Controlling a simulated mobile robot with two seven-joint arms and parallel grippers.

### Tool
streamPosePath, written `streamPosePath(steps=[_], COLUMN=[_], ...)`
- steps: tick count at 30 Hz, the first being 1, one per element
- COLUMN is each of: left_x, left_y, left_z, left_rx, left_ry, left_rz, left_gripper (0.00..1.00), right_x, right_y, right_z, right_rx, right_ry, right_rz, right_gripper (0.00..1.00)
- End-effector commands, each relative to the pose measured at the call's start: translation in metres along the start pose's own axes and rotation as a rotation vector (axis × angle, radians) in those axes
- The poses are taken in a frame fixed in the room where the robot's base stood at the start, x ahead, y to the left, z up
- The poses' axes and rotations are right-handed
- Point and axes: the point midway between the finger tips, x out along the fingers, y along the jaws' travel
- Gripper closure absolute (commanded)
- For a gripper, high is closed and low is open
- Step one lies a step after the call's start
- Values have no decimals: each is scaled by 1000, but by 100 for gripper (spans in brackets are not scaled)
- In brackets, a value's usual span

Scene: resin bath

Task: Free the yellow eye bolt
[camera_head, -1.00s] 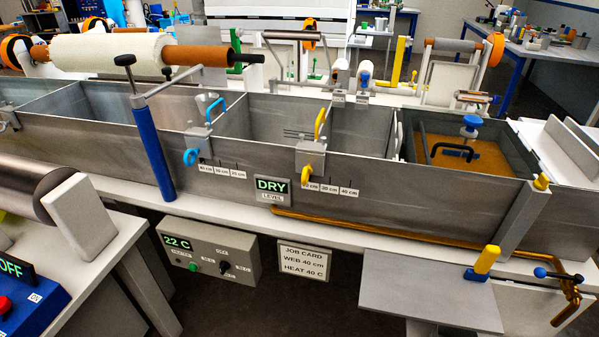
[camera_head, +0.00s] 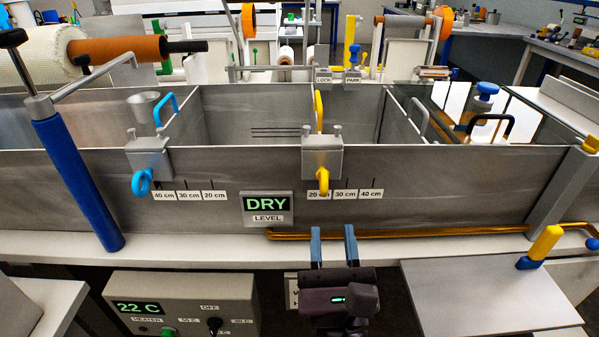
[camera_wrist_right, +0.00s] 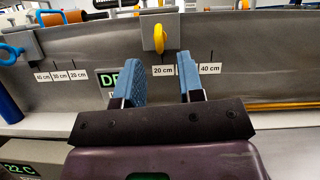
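The yellow eye bolt (camera_head: 322,181) hangs at the front of a grey clamp block (camera_head: 321,158) on the bath's front wall, above the 20 cm label. A yellow handle (camera_head: 319,111) stands behind the same block. The eye bolt (camera_wrist_right: 159,39) also shows in the right wrist view, ahead of and above the fingers. My right gripper (camera_head: 334,232) is open and empty, below the eye bolt and apart from it. In the right wrist view my right gripper (camera_wrist_right: 163,82) has its blue fingers spread with nothing between them. My left gripper is not in view.
A similar block (camera_head: 149,160) with a blue eye bolt (camera_head: 142,182) sits to the left on the wall. The DRY level display (camera_head: 267,207) is left of the yellow bolt. A brass pipe (camera_head: 400,233) runs low along the wall. A grey plate (camera_head: 490,295) lies at the lower right.

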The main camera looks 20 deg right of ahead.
Motion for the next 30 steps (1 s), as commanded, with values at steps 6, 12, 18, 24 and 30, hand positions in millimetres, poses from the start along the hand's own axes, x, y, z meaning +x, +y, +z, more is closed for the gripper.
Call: streamPosePath(steps=[6,12,18,24,30], left_x=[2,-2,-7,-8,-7], left_y=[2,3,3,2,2], left_z=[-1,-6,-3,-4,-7], left_rx=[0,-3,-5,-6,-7], left_ry=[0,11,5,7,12], left_rz=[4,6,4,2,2], left_gripper=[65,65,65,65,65], right_x=[5,30,65,93,107], right_y=[2,2,1,1,1], right_z=[-2,0,-1,-3,-5], right_rx=[108,106,103,101,102], right_ry=[32,25,25,27,31], right_rz=[-16,-17,-16,-14,-14], right_gripper=[65,65,65,65,65])
